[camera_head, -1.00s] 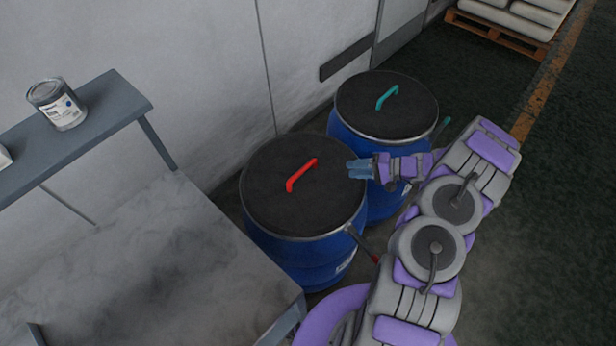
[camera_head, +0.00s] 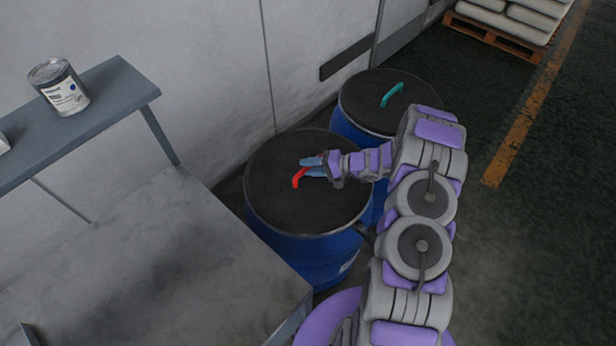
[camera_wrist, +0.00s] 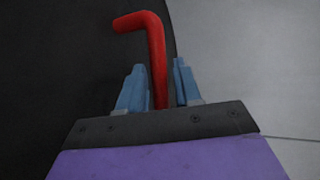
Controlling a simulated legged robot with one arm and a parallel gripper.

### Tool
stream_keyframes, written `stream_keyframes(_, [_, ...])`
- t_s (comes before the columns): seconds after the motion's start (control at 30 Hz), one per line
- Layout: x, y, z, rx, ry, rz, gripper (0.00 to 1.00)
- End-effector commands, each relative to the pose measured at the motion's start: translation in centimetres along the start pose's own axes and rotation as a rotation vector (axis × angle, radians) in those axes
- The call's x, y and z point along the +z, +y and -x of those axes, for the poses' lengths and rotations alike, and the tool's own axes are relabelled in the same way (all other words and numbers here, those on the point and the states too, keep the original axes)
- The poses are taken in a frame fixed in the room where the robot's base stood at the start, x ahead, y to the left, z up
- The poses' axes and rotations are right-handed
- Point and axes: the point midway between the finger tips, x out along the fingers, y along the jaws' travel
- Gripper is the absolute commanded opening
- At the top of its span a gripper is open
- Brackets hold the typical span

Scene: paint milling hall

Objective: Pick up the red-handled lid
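The lid (camera_head: 275,195) is a round dark disc with a red handle (camera_head: 299,177), seated on a blue drum (camera_head: 310,256). My gripper (camera_head: 312,167) is over the lid at the handle, its blue fingers partly hiding the bar. In the wrist view, the red handle (camera_wrist: 156,55) rises between the two fingers of my gripper (camera_wrist: 157,85). My gripper is open around the handle.
A second blue drum with a teal-handled lid (camera_head: 360,104) stands just behind, partly hidden by my arm. A grey bench (camera_head: 150,262) is at the left, with a paint can (camera_head: 62,90) on its upper shelf. A wall (camera_head: 210,80) runs behind the drums.

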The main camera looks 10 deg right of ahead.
Motion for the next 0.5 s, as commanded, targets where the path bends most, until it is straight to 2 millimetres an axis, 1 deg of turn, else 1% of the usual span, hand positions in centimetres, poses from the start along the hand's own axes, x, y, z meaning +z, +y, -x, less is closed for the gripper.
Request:
stream_keyframes(0.03, [-0.06,0.2,-0.59,-0.001,-0.002,0.0,0.33])
stream_keyframes(0.1, [-0.28,0.24,-0.88,-0.006,-0.001,-0.001,0.33])
stream_keyframes(0.4, [-0.64,0.28,-0.76,-0.013,0.0,-0.005,0.33])
stream_keyframes(0.5, [-0.46,0.18,-1.09,-0.009,0.001,-0.003,0.25])
